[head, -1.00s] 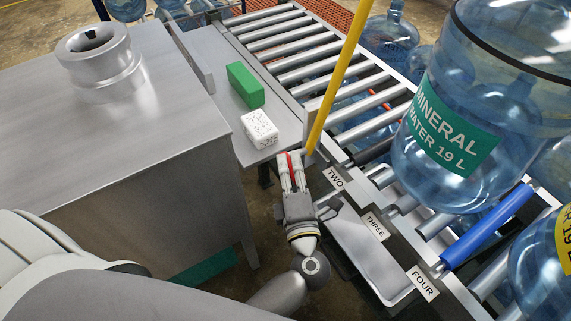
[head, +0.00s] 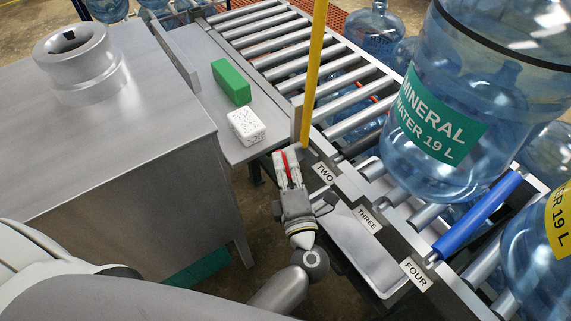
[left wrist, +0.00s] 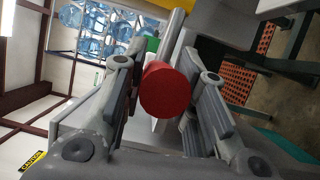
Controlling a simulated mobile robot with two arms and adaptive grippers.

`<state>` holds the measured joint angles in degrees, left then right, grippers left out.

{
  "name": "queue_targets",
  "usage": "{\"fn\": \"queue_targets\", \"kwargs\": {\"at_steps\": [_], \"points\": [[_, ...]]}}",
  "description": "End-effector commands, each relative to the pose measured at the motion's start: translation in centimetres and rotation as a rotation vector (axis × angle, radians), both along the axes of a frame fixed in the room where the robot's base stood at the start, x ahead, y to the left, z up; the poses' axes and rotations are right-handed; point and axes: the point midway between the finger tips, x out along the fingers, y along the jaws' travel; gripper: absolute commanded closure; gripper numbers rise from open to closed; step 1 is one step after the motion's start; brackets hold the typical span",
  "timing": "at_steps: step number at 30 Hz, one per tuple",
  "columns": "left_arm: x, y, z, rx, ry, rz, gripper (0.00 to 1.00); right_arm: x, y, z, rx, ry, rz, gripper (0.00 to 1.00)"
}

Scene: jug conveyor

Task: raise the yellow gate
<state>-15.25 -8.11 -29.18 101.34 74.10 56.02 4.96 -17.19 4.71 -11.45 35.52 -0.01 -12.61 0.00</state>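The yellow gate (head: 315,72) is a long thin bar in the head view. It stands steeply with its low end by the TWO label (head: 324,173) at the conveyor's near edge, and its top runs out of the picture. My left gripper (head: 287,165) is just below and left of that low end. It is shut on a red round handle (left wrist: 166,90), which sits between its fingers in the left wrist view. How the handle joins the gate is hidden. My right gripper is not in view.
A large water jug (head: 440,115) stands on the rollers to the right, beside a blue bar (head: 478,215). A green block (head: 231,82) and a white block (head: 246,126) lie on a side shelf. A steel cabinet (head: 120,165) fills the left.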

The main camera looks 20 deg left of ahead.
Motion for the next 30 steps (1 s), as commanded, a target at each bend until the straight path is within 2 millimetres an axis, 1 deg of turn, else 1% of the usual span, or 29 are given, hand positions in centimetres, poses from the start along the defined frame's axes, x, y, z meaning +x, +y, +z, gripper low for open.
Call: {"fn": "queue_targets", "kwargs": {"at_steps": [1, 4, 5, 21, 23, 26, 30], "points": [[0.0, -0.1, -0.2, 0.0, 0.005, -0.003, 0.66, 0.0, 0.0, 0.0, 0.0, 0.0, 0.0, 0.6], [0.0, -0.1, -0.2, 0.0, 0.003, -0.002, 0.53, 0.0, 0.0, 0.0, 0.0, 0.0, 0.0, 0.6], [0.0, -0.1, -0.1, -0.001, 0.002, -0.002, 0.52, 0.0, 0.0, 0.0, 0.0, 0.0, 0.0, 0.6], [-0.1, 0.1, 0.2, 0.0, -0.001, 0.001, 0.52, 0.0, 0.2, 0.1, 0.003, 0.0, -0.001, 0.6], [-0.3, 0.2, 0.6, -0.001, -0.003, 0.0, 0.52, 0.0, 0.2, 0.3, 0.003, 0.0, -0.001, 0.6], [-0.7, 0.6, 1.6, 0.0, -0.005, -0.001, 0.52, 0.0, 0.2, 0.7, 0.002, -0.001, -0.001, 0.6], [-1.6, 1.3, 3.9, 0.0, -0.007, -0.002, 0.52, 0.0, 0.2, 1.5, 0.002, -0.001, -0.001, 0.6]]}}
